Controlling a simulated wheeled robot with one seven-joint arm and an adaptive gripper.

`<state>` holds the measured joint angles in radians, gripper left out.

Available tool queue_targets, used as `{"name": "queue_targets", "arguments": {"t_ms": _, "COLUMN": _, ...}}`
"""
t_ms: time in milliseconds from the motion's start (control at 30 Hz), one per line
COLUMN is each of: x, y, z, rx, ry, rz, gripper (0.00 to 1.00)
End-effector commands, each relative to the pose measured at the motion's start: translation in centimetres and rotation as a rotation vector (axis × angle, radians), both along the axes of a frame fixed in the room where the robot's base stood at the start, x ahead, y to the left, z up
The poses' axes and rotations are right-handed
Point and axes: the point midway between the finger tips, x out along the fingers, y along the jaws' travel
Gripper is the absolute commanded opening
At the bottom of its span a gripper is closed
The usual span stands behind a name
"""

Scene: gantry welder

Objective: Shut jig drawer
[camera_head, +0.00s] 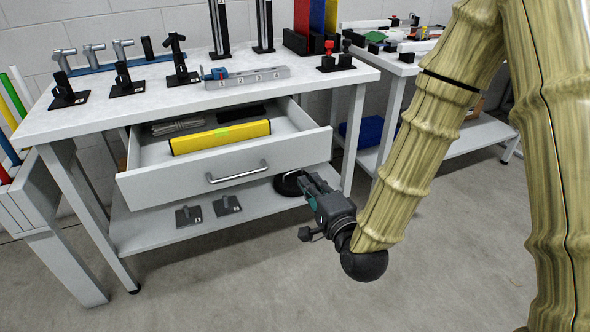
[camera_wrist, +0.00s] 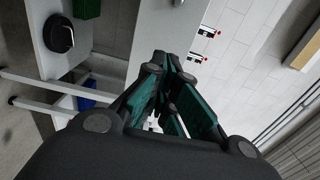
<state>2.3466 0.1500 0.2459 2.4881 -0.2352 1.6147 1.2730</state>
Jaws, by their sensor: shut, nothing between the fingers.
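The jig drawer (camera_head: 222,181) hangs open under the workbench, pulled out toward me. Its pale front has a metal bar handle (camera_head: 237,173).
The workbench top (camera_head: 120,107) carries several clamps and a numbered block (camera_head: 247,77). A black round object (camera_head: 287,184) and small black plates (camera_head: 188,215) sit on the lower shelf. A second table stands right. The floor in front is clear.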

Motion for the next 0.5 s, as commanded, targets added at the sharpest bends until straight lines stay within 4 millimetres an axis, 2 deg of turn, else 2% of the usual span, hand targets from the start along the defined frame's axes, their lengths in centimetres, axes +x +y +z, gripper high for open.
{"name": "queue_targets", "arguments": {"t_ms": 100, "x": 0.6, "y": 0.2, "z": -0.3, "rx": 0.000, "ry": -0.003, "rz": 0.001, "gripper": 0.00}}
{"name": "queue_targets", "arguments": {"t_ms": 500, "x": 6.8, "y": 2.2, "z": -0.1, "rx": -0.003, "ry": -0.002, "rz": 0.000, "gripper": 0.00}}
